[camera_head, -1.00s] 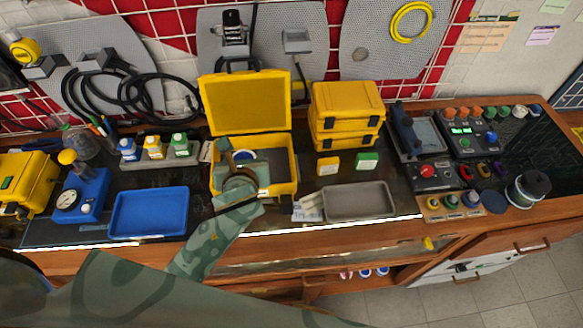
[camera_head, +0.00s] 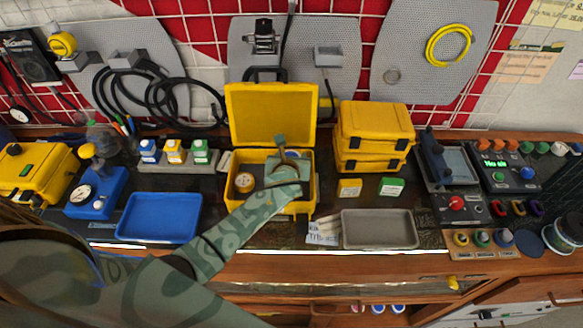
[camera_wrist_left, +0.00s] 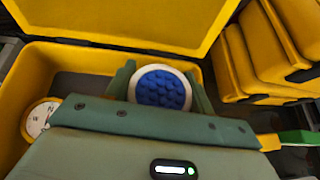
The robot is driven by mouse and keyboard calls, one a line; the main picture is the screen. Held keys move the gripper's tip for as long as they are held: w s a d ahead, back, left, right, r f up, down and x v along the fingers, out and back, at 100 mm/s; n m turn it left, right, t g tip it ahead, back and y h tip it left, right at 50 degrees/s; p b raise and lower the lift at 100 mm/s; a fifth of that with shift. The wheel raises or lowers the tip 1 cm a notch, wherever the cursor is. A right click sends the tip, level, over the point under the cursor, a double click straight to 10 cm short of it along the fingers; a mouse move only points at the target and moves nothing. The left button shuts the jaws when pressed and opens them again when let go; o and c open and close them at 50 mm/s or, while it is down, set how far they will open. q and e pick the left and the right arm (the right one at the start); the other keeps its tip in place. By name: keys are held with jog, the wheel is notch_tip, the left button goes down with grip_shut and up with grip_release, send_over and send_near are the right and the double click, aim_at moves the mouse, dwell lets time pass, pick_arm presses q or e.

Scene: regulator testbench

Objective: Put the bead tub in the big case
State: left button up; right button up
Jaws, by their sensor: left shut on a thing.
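The big case (camera_head: 308,202) is a yellow case with its lid (camera_head: 270,115) standing open at the back. My left gripper (camera_head: 287,160) is at the case's opening, right of its middle, shut on the bead tub (camera_head: 294,155). In the left wrist view the bead tub (camera_wrist_left: 160,88) is a round white-rimmed tub of blue beads, held upright between the green fingers. Its underside is hidden, so I cannot tell whether it touches the case floor. A round, pale-faced item with a yellow rim (camera_head: 245,182) lies in the case's left part. My right gripper is out of view.
Stacked yellow cases (camera_head: 372,130) stand right of the big case, with small yellow and green boxes (camera_head: 391,187) before them. A grey tray (camera_head: 378,230) lies at the front right. A blue tray (camera_head: 158,218) and bottles in a rack (camera_head: 175,155) are at the left.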

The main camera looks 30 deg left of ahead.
pick_arm(q)
jog(key=shift+w+a+f, duration=0.1)
jog(key=shift+w+f, duration=0.15)
jog(key=shift+f, duration=0.05)
notch_tip(320, 180, down, 3)
jog(key=shift+f+b, duration=0.1)
jog(key=shift+b, duration=0.85)
jog(key=o, duration=1)
jog(key=shift+r, duration=0.25)
jog(key=p+v, duration=0.4)
jog(key=v, duration=0.8)
